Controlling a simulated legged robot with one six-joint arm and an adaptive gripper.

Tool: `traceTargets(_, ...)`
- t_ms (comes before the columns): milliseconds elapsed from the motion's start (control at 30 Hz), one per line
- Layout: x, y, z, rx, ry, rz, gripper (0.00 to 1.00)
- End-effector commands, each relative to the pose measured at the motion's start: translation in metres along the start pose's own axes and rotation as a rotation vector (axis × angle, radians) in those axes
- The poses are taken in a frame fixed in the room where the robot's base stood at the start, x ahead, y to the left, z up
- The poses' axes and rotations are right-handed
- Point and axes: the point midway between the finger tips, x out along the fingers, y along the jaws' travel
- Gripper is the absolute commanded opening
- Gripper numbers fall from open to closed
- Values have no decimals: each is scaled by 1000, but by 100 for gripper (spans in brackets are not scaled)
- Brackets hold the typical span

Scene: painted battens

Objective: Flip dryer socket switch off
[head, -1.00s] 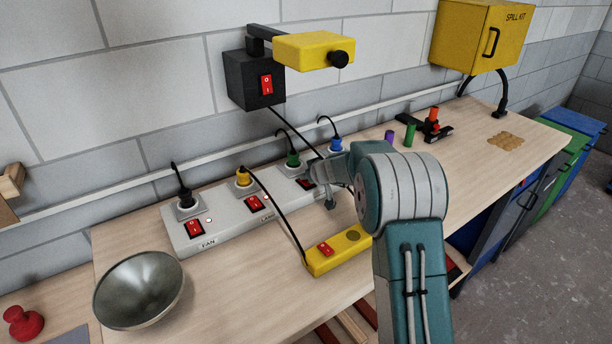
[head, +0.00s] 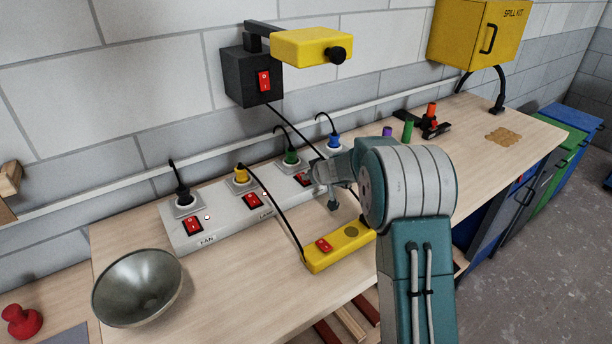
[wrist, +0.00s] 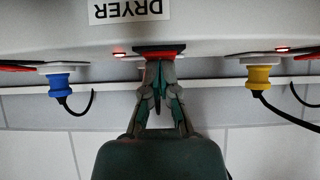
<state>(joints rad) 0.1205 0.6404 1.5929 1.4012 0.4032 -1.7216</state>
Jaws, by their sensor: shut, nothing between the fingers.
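A long grey power strip (head: 232,237) on the bench has several sockets with red rocker switches. The dryer switch (head: 302,180) is the one by the green plug (head: 290,157); my gripper partly covers that area. In the wrist view, which is upside down, the DRYER label (wrist: 130,10) is above the red dryer switch (wrist: 158,50), with a lit red lamp (wrist: 119,54) beside it. My gripper (wrist: 160,82) is shut and empty, its tips at the switch's edge; I cannot tell whether they touch. The fingers hide the green plug there.
The yellow plug (head: 241,174) and blue plug (head: 335,142) flank the dryer socket. A yellow strip (head: 336,250) with a black cable lies in front. A metal bowl (head: 139,288) stands at left. A black switch box (head: 249,76) hangs above.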

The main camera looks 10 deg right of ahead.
Motion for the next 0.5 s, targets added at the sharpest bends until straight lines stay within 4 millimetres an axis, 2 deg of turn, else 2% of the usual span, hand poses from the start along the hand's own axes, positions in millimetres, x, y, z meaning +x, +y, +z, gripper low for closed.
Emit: traceTargets(500,-96,0,-3,-1,7,3,0)
